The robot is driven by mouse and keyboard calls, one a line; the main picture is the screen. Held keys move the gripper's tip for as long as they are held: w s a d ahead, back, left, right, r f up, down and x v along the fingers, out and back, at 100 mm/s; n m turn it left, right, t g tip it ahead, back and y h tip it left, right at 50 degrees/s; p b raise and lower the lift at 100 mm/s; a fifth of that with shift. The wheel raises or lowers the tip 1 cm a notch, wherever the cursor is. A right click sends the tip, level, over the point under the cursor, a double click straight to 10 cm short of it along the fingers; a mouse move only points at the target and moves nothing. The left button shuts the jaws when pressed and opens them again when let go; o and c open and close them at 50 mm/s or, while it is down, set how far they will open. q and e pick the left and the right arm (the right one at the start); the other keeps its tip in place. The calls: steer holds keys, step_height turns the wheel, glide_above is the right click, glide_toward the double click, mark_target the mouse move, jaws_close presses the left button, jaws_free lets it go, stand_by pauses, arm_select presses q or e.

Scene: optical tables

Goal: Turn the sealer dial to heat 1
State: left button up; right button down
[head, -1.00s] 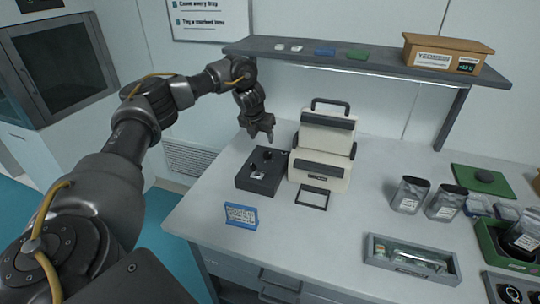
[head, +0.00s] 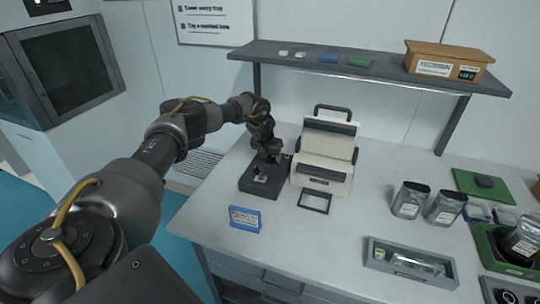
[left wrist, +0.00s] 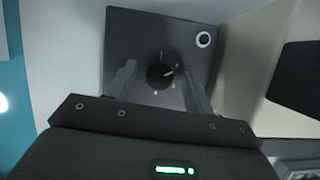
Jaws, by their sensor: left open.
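The sealer's dark control box (head: 262,188) sits on the bench beside the cream sealer (head: 322,160). In the left wrist view the round black dial (left wrist: 159,75) is on the box top (left wrist: 150,35), with pale marks around it and a white-ringed button (left wrist: 203,40) to its upper right. My left gripper (head: 268,157) is over the box. In the left wrist view the open fingers (left wrist: 158,85) stand on either side of the dial, with a gap on both sides. My right gripper is not in view.
Silver pouches (head: 410,200) and a grey tray (head: 411,262) are to the right. A shelf (head: 375,72) runs above the back.

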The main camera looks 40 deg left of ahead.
arm_select(q)
steer(key=c, duration=1)
